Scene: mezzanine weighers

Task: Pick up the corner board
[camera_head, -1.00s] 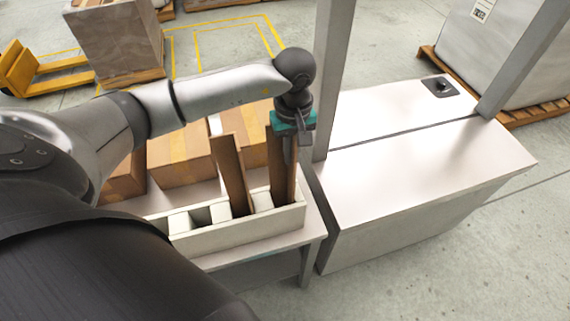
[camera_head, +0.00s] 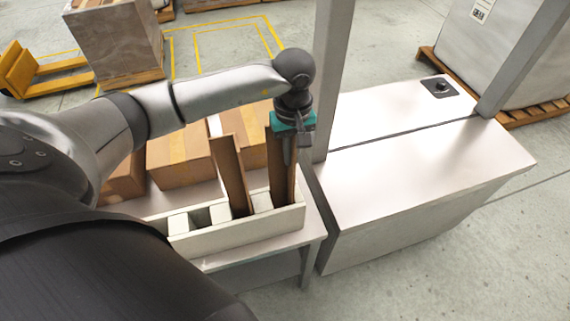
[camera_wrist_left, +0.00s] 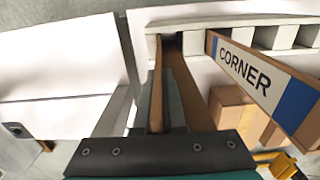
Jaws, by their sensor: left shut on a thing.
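A tall brown board (camera_head: 277,172) stands upright in the right end slot of a pale slotted rack (camera_head: 235,236). My left gripper (camera_head: 287,150) is shut on this board near its top. In the left wrist view the gripped board (camera_wrist_left: 187,88) runs down into the rack, and no label shows on it. A second brown board (camera_head: 232,175) leans in a slot to the left. In the left wrist view this second board (camera_wrist_left: 262,84) bears the word CORNER on a white and blue label, and stands apart from the gripper. My right gripper is not in view.
Brown cartons (camera_head: 180,158) stand behind the rack. A grey post (camera_head: 331,80) rises close to the right of my left gripper. A wide white-topped bench (camera_head: 430,150) lies to the right, mostly clear.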

